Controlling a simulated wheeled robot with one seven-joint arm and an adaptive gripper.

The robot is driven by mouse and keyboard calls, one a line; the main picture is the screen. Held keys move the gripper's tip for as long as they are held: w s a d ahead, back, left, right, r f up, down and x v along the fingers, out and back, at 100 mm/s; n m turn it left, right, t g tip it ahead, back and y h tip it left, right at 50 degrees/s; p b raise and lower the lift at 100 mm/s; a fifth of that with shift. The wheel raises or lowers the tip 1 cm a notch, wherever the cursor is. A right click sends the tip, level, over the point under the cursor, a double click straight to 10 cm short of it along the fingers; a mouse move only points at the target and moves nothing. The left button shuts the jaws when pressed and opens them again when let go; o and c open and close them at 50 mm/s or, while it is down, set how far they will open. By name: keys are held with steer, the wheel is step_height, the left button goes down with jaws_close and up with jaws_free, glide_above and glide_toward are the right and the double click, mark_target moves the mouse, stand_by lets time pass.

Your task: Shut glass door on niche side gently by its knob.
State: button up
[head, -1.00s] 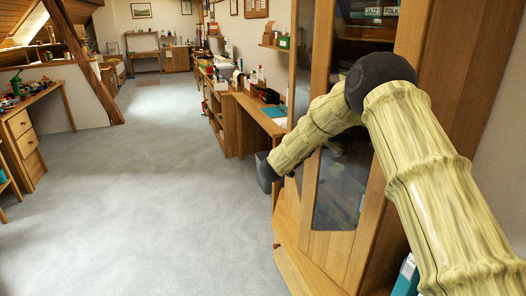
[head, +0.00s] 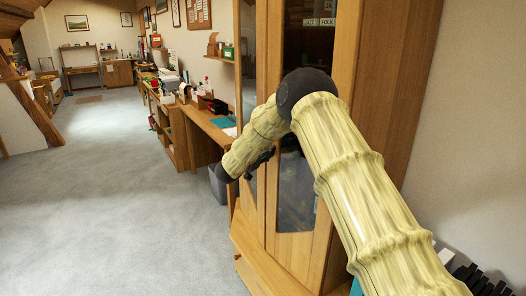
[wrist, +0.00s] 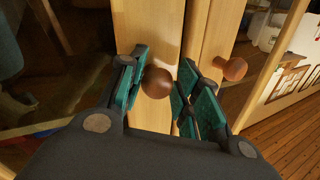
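In the wrist view, a round brown knob (wrist: 158,83) on a pale wooden door stile (wrist: 147,30) sits between the two teal-padded fingers of my gripper (wrist: 163,68). The pads lie close on both sides of it; whether they press on it I cannot tell. A second brown knob (wrist: 233,69) sits on the neighbouring stile to the right, outside the fingers. In the head view, the wooden cabinet (head: 343,60) has tall glass-panelled doors, with dark glass (head: 297,190) behind my arm. My gripper (head: 262,158) is partly hidden there, and both knobs are hidden.
A long wooden desk (head: 205,124) with clutter runs along the wall left of the cabinet. A grey bin (head: 217,185) stands beside the cabinet. The grey carpet (head: 110,210) to the left is free. Black slatted items (head: 480,283) are low at the right.

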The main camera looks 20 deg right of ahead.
steer(key=shift+o, duration=1.3)
steer(key=shift+w+d+r, duration=0.15)
steer(key=shift+d+r, duration=0.2)
steer(key=shift+d, duration=0.25)
steer(key=shift+d+f, duration=0.1)
steer(key=shift+d, duration=0.2)
steer(key=shift+a+f, duration=0.2)
steer(key=shift+a, duration=0.25)
steer(key=shift+a, duration=0.1)
steer(key=shift+a, duration=0.2)
steer(key=v, duration=1.1)
steer(key=shift+s, duration=0.2)
steer(key=shift+a, duration=0.15)
